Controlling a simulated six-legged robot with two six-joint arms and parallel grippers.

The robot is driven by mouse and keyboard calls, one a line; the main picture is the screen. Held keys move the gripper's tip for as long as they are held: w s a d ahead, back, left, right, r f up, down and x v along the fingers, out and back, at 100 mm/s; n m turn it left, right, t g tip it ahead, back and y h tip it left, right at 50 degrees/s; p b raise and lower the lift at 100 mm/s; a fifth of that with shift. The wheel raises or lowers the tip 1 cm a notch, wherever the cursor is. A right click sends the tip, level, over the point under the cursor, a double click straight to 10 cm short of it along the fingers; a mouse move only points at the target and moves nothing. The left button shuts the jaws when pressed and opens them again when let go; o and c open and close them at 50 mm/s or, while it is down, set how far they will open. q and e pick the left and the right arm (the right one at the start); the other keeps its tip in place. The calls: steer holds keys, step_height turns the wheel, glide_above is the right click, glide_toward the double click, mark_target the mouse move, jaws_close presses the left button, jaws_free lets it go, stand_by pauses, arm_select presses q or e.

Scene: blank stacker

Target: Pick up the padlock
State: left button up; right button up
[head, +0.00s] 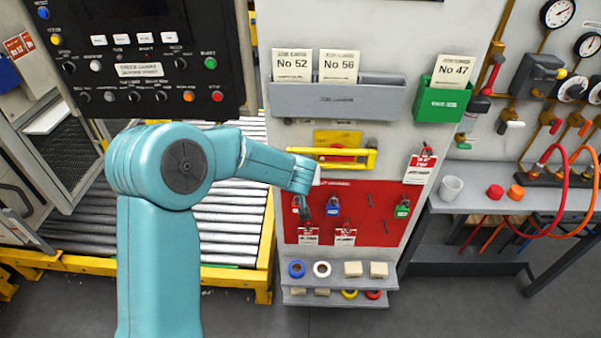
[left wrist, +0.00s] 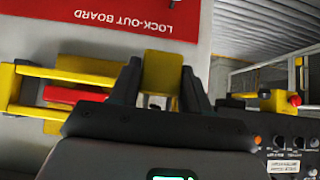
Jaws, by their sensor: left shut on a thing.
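Several padlocks show in the head view. A blue padlock (head: 333,206) and a green padlock (head: 403,208) hang on the red lock-out board (head: 375,225). A red padlock (head: 425,157) hangs with a tag higher up, at the right. Another red padlock beside the blue one is partly hidden by my left arm. In the head view, my arm hides that grip. My right gripper is out of view.
The yellow bar (head: 345,157) crosses the panel above the board. A grey card holder (head: 340,102) and green card box (head: 440,103) are higher. A shelf (head: 335,282) with tape rolls is below. A roller conveyor (head: 230,225) lies left, hoses right.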

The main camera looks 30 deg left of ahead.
arm_select(q)
steer(key=s+d+r+p, duration=0.5)
steer(key=s+d+r, duration=0.1)
steer(key=s, duration=0.5)
steer(key=shift+d+r, duration=0.35)
steer(key=shift+r, duration=0.2)
steer(key=shift+s, duration=0.1)
steer(key=shift+a, duration=0.1)
